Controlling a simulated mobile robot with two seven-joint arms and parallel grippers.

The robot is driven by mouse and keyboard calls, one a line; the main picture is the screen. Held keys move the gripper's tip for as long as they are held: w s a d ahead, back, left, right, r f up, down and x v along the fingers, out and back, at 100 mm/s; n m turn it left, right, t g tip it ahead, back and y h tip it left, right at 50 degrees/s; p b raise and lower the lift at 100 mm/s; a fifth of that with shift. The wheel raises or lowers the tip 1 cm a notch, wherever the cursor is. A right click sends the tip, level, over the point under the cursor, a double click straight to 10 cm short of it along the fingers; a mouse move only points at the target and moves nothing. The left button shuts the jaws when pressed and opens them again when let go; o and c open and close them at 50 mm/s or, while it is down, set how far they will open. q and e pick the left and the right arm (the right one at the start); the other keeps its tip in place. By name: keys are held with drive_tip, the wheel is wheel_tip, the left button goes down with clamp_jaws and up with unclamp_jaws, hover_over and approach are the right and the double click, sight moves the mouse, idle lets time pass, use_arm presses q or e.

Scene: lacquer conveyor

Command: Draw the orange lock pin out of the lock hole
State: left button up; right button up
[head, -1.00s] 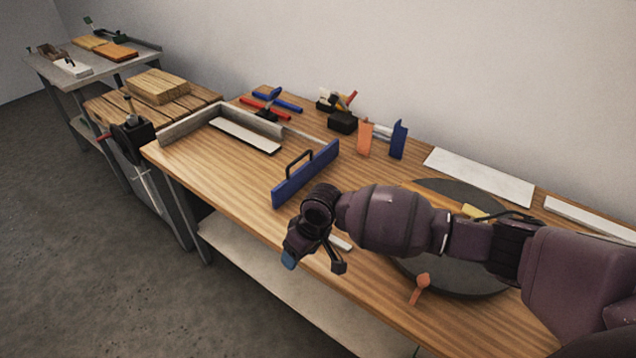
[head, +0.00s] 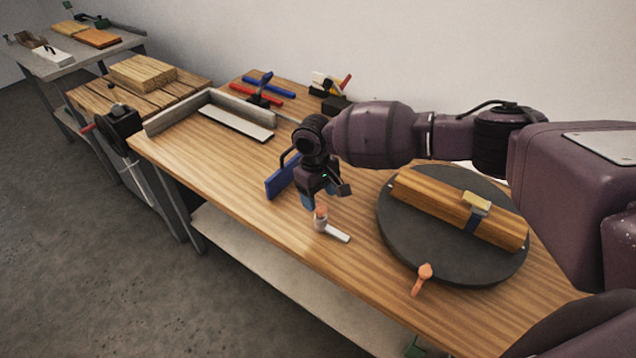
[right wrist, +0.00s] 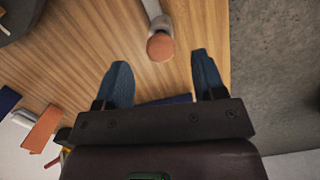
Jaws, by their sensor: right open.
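The orange lock pin (head: 320,212) stands upright near the front edge of the wooden bench, its lower part in a pale grey collar. A short pale bar (head: 338,234) extends from beside it. In the right wrist view the round orange pin top (right wrist: 160,46) shows just beyond the fingertips, between their lines. My right gripper (head: 321,200) is open and empty, pointing down just above the pin, with blue fingers apart; it also shows in the right wrist view (right wrist: 161,62). The lock hole itself is hidden. My left gripper is not in view.
A black turntable (head: 400,245) carries a wooden piece (head: 430,197) with a yellow-topped clamp. An orange lever (head: 424,275) sits at its front edge. A blue handled board (head: 278,182) stands close behind my right gripper. Bare bench lies left of the pin.

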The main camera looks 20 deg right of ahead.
sight(321, 207)
drive_tip(key=shift+s+d+f, duration=0.1)
drive_tip(key=shift+s+f, duration=0.1)
drive_tip(key=shift+f, duration=1.4)
drive_tip(key=shift+s+d+f, duration=0.1)
drive_tip(key=shift+s+f, duration=0.05)
drive_tip(key=shift+f, duration=1.4)
drive_tip(key=c, duration=0.9)
drive_tip(key=o, duration=0.9)
drive_tip(key=r, duration=0.7)
drive_tip(key=w+r, duration=0.1)
drive_tip(key=r, duration=0.2)
drive_tip(key=shift+w+a+r, duration=0.1)
drive_tip(key=shift+a+r, duration=0.25)
drive_tip(key=shift+r, duration=0.05)
